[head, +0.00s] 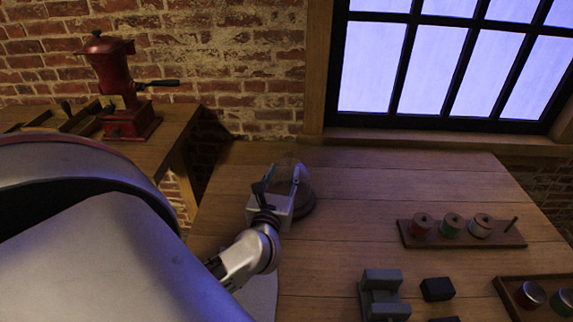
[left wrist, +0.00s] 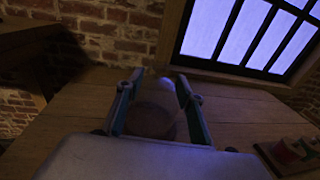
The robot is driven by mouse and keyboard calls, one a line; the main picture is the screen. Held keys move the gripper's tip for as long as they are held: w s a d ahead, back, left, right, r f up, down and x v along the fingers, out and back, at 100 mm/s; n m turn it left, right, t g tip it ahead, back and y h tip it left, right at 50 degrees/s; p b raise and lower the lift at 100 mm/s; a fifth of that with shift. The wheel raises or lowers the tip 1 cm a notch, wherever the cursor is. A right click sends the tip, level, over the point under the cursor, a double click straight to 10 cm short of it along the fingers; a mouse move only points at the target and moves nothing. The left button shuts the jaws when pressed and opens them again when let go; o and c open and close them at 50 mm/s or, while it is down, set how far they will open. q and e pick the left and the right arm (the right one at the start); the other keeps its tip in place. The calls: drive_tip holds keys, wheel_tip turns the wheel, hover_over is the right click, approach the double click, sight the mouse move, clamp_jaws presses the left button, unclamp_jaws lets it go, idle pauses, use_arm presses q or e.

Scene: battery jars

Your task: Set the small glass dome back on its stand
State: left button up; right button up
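The small clear glass dome (head: 306,182) is near the back left of the wooden table in the head view, by a dark round stand (head: 307,209). My left gripper (head: 281,169) reaches it from the front left, with a finger on each side. In the left wrist view the faint dome (left wrist: 154,97) lies between the two fingers (left wrist: 158,80), over a dark brownish round shape. The glass is hard to make out, so I cannot tell whether the fingers press on it or whether its rim rests on the stand. My right gripper is not in view.
A rack with several spools (head: 452,225) and a peg lies to the right. Grey blocks (head: 381,290) and a black block (head: 437,289) are at the front. A tray with jars (head: 512,284) is front right. A red grinder (head: 118,90) stands on the side bench.

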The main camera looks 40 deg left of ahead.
use_arm(q)
drive_tip(key=shift+v, duration=1.3)
